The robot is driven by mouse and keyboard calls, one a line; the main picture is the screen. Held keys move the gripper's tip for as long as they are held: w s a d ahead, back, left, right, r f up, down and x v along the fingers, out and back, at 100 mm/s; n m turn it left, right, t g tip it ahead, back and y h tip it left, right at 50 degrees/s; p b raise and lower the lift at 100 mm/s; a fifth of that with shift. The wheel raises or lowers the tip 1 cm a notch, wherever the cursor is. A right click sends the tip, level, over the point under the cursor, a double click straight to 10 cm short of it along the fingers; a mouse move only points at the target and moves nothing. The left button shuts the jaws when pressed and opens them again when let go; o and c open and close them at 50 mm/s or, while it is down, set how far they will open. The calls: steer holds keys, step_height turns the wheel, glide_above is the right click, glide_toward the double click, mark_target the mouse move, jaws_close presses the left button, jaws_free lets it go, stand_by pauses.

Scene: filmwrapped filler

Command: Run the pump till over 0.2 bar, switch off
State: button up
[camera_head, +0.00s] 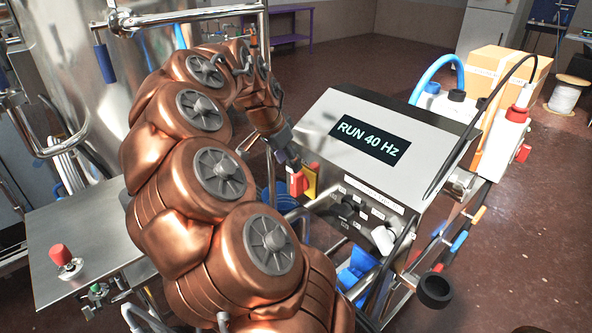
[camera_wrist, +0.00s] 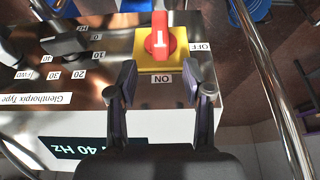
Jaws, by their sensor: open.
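The pump's control box (camera_head: 380,110) has a display (camera_head: 369,139) reading RUN 40 Hz; part of it shows upside down in the wrist view (camera_wrist: 80,150). A red rotary switch (camera_wrist: 159,42) sits on a yellow plate (camera_wrist: 146,66). Its handle lines up with the ON label (camera_wrist: 162,79); the OFF label (camera_wrist: 200,46) is at its right. In the head view the red switch (camera_head: 297,183) is partly hidden by my arm. My gripper (camera_wrist: 160,74) is open and empty, its fingertips apart on either side of the plate's ON edge. No pressure reading is legible.
A black dial (camera_wrist: 70,45) with a number scale is beside the switch. A steel rail (camera_wrist: 272,90) runs close on the right of the wrist view. A steel side table (camera_head: 85,235) bears a red knob (camera_head: 61,254). A steel tank (camera_head: 85,60) stands behind my arm.

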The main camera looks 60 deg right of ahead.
mark_target(295, 175)
steer(key=shift+x, duration=3.85)
jaws_close()
